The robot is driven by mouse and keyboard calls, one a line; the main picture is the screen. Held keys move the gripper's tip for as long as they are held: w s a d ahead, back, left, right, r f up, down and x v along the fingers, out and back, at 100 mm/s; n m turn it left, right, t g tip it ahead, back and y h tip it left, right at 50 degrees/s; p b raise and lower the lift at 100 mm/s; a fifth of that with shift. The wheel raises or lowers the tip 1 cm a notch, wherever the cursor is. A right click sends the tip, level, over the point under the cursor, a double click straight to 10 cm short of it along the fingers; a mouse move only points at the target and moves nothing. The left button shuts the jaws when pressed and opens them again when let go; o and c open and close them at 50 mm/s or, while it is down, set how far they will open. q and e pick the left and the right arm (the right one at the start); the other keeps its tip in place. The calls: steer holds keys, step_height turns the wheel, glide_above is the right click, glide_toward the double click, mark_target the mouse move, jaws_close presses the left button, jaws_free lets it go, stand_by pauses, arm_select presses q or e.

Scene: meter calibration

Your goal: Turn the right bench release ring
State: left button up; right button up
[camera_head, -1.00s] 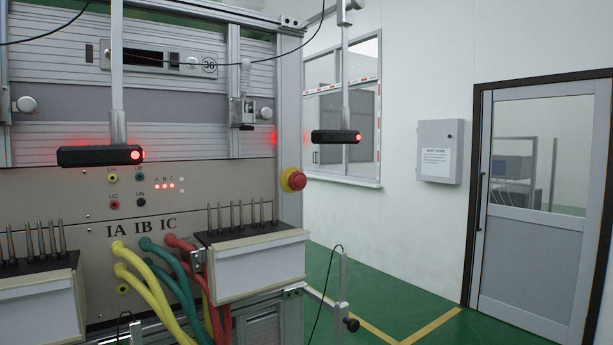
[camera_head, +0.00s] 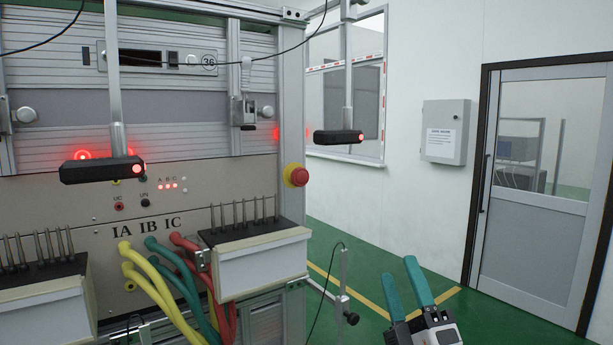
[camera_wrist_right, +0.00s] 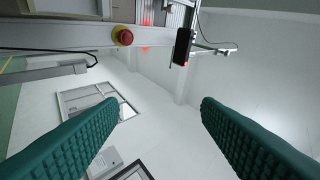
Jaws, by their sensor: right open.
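My left gripper is out of view.
Two black bars with red lights (camera_head: 102,170) (camera_head: 338,137) hang on poles before the bench. A white box with metal pins (camera_head: 262,262) juts out below the knob. Yellow, green and red cables (camera_head: 160,285) hang at the front. Green floor lies open to the right.

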steer(key=a+r+n+g+y, duration=0.8)
steer(key=n+y, duration=0.6)
steer(key=n, duration=0.4)
steer(key=n+g+h, duration=0.3)
steer(key=n+h, duration=0.5)
steer(key=h, duration=0.1)
glide_toward(303, 177)
steer(key=shift+n, duration=0.3)
steer(key=p+x, duration=0.6)
steer(key=x, duration=0.2)
steer(key=shift+s+r, duration=0.1)
steer(key=shift+r, duration=0.05)
steer(key=shift+w+a, duration=0.25)
steer(key=shift+w, duration=0.15)
